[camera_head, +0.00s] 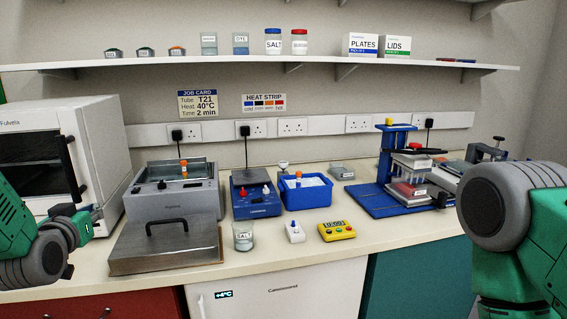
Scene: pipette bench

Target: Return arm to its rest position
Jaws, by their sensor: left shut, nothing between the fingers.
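My left arm (35,250) comes in at the left edge, green with dark grey joints. My left gripper (74,221) shows small and dark beside the arm, in front of the white oven. It is shut and empty, apart from the bench objects. My right arm (500,215) fills the lower right corner with a large grey joint and green links. My right gripper is not in view.
On the bench stand a white oven (95,150), a grey bath (200,190), its handled lid (165,262), a blue heater (252,208), a blue tub (300,195), a salt jar (243,238), a yellow timer (337,232) and a blue stand (365,205). The front middle-right edge is clear.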

